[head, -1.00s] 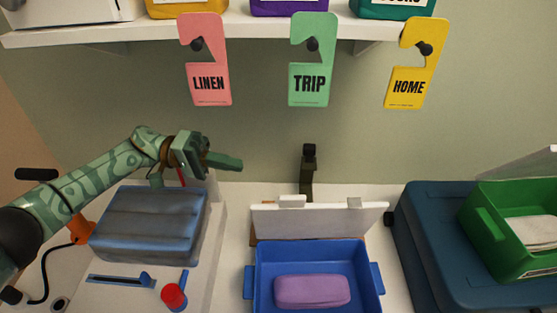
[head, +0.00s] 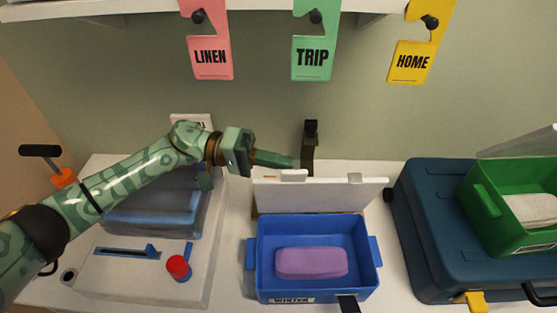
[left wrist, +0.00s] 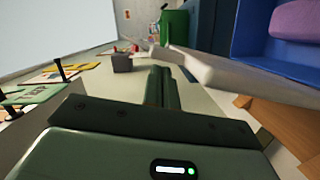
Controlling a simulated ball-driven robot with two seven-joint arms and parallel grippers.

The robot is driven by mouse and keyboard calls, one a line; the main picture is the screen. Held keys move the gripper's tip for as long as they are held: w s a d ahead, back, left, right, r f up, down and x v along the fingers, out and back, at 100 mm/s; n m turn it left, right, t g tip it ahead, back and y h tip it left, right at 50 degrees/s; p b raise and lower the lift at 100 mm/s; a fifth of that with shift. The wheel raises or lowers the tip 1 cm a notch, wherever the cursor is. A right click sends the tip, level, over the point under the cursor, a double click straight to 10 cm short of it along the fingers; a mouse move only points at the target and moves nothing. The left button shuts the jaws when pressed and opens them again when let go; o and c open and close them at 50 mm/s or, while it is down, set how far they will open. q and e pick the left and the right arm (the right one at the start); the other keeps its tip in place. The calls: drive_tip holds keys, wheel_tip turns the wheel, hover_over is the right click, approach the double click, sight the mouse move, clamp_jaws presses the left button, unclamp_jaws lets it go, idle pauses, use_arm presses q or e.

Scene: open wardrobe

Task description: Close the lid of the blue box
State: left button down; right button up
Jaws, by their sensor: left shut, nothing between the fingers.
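The blue box (head: 266,290) stands on the white surface with a purple folded item (head: 311,263) inside. Its white lid (head: 320,198) stands up open along the back edge. My left gripper (head: 290,162) is shut and empty, with its tips just above and behind the left part of the lid's top edge. I cannot tell whether it touches the lid. In the left wrist view the shut fingers (left wrist: 158,85) point past the pale lid (left wrist: 225,75), and part of the blue box (left wrist: 262,45) shows at the upper right. My right gripper is not in view.
A dark blue suitcase (head: 425,240) carrying an open green box (head: 487,215) stands at the right. A white device (head: 120,285) with a red knob (head: 178,266) is at the left. A dark post (head: 310,145) rises behind the lid. Tags hang from the shelf above.

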sight(280, 298)
use_arm(q)
drive_tip(key=shift+s+d, duration=0.1)
idle(0.3)
